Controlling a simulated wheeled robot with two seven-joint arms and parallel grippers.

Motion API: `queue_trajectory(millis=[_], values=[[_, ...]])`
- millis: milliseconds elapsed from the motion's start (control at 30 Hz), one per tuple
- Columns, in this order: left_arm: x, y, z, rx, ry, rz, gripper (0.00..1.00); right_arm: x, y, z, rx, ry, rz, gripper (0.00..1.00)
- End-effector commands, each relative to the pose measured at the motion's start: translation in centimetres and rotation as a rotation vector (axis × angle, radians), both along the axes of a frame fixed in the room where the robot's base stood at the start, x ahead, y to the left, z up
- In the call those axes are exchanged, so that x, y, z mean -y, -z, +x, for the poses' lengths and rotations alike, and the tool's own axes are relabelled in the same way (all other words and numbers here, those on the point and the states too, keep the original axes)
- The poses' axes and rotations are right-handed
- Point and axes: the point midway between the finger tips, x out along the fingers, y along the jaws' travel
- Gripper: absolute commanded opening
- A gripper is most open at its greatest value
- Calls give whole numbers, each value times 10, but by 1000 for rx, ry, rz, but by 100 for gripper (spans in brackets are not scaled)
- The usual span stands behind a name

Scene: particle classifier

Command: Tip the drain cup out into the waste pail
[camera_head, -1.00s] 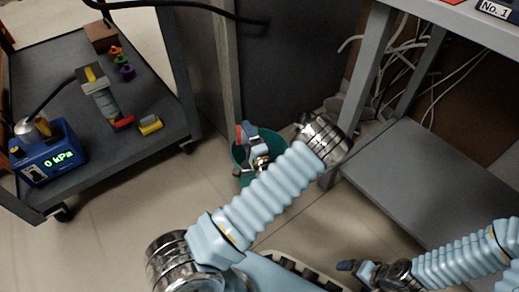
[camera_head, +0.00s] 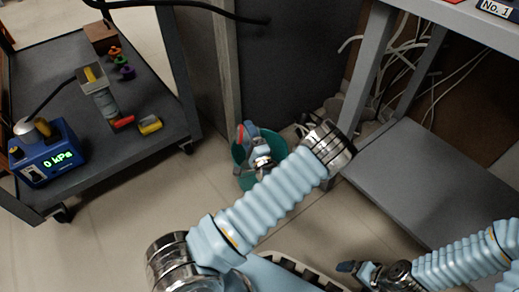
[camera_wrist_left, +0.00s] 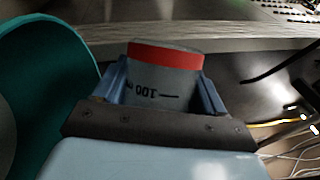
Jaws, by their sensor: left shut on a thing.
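The teal waste pail (camera_head: 238,154) stands on the floor against the dark panel. Its curved wall fills the left side of the left wrist view (camera_wrist_left: 75,45). My left gripper (camera_head: 252,141) is over the pail, shut on the drain cup (camera_head: 248,129). In the left wrist view the grey cup (camera_wrist_left: 163,85) has a red band and an upside-down "100" mark, and sits between both fingers. The cup looks tilted; its mouth and contents are hidden. My right gripper (camera_head: 353,267) is low at the bottom right, apart from the pail; its jaw opening is unclear.
A dark cart (camera_head: 85,105) at left carries a blue gauge (camera_head: 48,152) reading 0 kPa and small coloured parts. A grey post stands close left of the pail. A grey shelf unit (camera_head: 430,185) with loose cables behind it is at right.

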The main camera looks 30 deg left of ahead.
Motion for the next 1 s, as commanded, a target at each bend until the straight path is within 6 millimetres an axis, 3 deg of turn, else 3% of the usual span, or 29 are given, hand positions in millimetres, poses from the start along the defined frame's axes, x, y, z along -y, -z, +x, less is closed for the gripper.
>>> queue_trajectory(millis=[1000], values=[[4, -3, 3, -65, -1, 91, 36, 0, 4, 0, 1, 0, 0, 100]])
